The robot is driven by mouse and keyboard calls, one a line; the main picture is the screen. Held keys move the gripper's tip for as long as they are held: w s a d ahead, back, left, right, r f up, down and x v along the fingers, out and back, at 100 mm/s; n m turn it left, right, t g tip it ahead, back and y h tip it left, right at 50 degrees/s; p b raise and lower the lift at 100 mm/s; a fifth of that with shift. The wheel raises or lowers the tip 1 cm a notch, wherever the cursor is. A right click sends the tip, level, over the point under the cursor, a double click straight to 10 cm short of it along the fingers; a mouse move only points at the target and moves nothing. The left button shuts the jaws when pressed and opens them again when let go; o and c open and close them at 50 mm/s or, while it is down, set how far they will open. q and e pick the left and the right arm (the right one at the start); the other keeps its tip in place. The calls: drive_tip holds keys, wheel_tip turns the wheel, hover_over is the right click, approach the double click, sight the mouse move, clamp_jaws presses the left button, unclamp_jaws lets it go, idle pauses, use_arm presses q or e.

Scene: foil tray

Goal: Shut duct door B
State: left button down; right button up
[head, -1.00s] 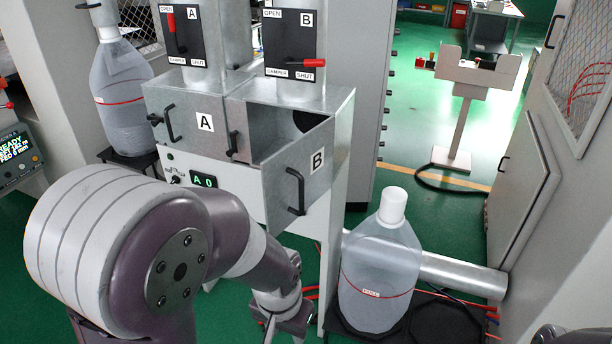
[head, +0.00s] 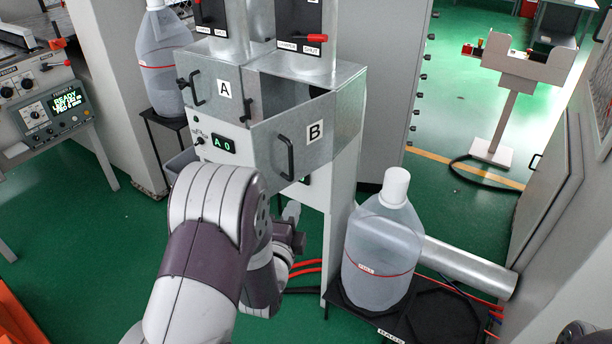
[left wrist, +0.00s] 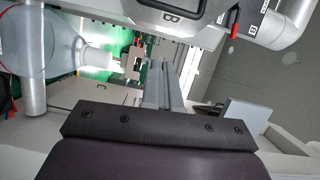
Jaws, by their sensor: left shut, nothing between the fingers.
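Duct door B (head: 262,150) is a grey metal panel with a black handle (head: 285,157). It stands partly open, with a gap above its top edge into the box. Door A (head: 210,85), to the left, looks shut. My right gripper is out of view.
A capped plastic jug (head: 380,250) stands on a black rack right of the cabinet, with a silver pipe (head: 465,268) behind it. Red hoses (head: 305,268) run low beside the cabinet. Another jug (head: 160,62) stands at left. Green floor is clear at front left.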

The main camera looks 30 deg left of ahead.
use_arm(q)
drive_tip(key=p, duration=0.2)
approach(291, 173)
drive_tip(key=w+d+r, duration=0.3)
drive_tip(key=w, duration=0.2)
drive_tip(key=shift+m, duration=0.4)
drive_tip(key=a, duration=0.1)
drive_tip(key=w+a+p, duration=0.1)
drive_tip(key=a, duration=0.1)
drive_tip(key=shift+w+a+f, duration=0.15)
drive_tip(key=shift+w+a, duration=0.15)
drive_tip(key=shift+w, duration=0.1)
drive_tip(key=shift+a+f, duration=0.1)
drive_tip(key=shift+a, duration=0.05)
